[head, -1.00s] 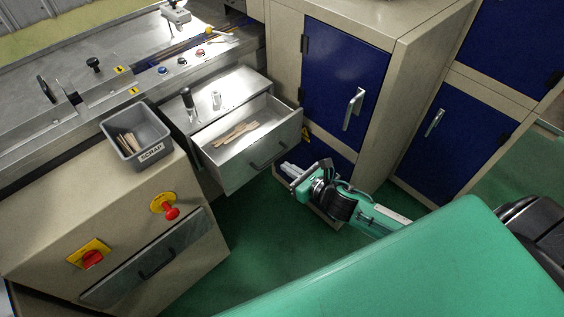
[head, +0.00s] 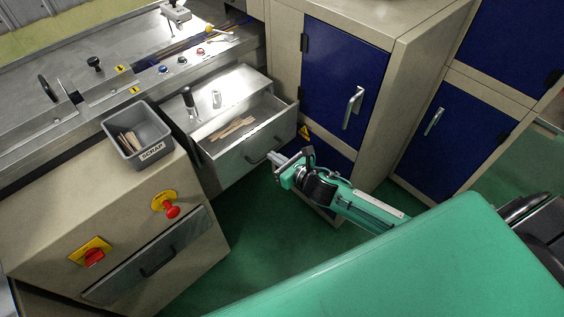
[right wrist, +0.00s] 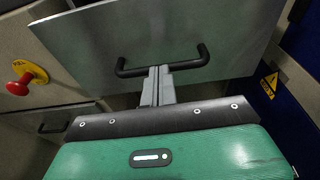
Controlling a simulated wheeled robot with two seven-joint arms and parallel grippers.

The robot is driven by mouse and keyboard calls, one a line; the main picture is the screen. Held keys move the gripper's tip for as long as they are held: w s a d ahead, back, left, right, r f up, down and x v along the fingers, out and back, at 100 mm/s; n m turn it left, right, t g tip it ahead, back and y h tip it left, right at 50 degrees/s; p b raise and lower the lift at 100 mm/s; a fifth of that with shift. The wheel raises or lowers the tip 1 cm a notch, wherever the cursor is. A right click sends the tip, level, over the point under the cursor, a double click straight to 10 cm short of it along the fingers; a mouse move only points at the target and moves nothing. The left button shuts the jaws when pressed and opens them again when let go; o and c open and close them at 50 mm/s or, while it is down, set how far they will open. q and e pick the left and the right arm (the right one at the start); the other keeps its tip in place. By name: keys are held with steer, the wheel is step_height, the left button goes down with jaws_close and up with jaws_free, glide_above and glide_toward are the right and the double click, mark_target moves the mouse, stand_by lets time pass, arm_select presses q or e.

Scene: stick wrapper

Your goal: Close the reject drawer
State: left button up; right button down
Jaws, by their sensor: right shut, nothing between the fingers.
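The reject drawer (head: 245,159) is a grey metal drawer, partly open, with several wooden sticks (head: 233,129) lying inside. Its front (right wrist: 150,40) fills the upper part of the right wrist view, with a black bar handle (right wrist: 163,63) on it. My right gripper (head: 274,156) is at the drawer front by the handle. In the right wrist view its shut fingers (right wrist: 158,72) reach the middle of the handle, with nothing between them. Whether the fingertips touch the drawer front I cannot tell. My left gripper is not in view.
A grey scrap bin (head: 137,136) with sticks stands on the beige cabinet left of the drawer. That cabinet has a red knob (head: 171,211) and a second drawer (head: 150,258), shut. Blue-doored cabinets (head: 345,80) stand right of the drawer. Green floor (head: 265,235) is clear below.

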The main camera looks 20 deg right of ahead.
mark_target(252, 136)
steer(key=x, duration=0.3)
steer(key=r+x, duration=0.1)
steer(key=x, duration=0.3)
steer(key=r+x, duration=0.1)
steer(key=x, duration=0.2)
steer(key=shift+w+a, duration=0.1)
steer(key=shift+w, duration=0.65)
steer(key=shift+r, duration=0.15)
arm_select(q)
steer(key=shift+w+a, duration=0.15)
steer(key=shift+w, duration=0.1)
arm_select(e)
steer(key=shift+r, duration=0.1)
steer(key=shift+w, duration=0.1)
